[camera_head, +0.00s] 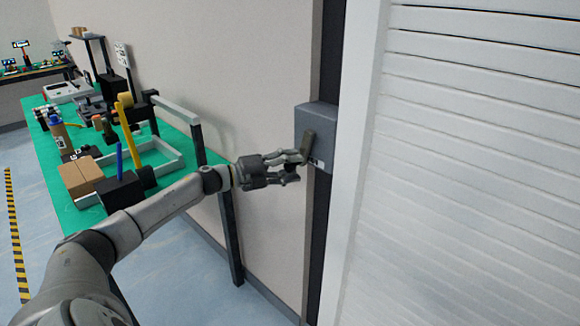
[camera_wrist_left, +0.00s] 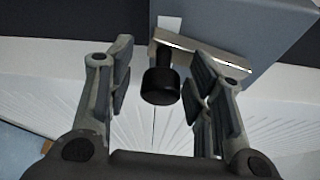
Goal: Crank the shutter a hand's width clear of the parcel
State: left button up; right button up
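The white slatted shutter (camera_head: 470,150) fills the right of the head view; its lower edge is not visible. Left of it, a grey box (camera_head: 318,122) on a dark post carries a crank arm (camera_head: 307,146), also seen in the left wrist view (camera_wrist_left: 205,54). A black crank knob (camera_wrist_left: 160,85) sticks out from the arm. My left gripper (camera_head: 298,168) is open at the crank, its fingers on either side of the knob with gaps showing in the left wrist view (camera_wrist_left: 166,78). No parcel shows by the shutter. My right gripper is out of view.
A green-topped workbench (camera_head: 64,205) stands along the wall at left, holding a cardboard box (camera_head: 80,176), bottles, a metal frame and tools. A yellow-black floor stripe (camera_head: 15,235) runs beside it. The wall between bench and post is bare.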

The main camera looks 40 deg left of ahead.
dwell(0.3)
pick_arm(q)
jog(key=shift+v, duration=6)
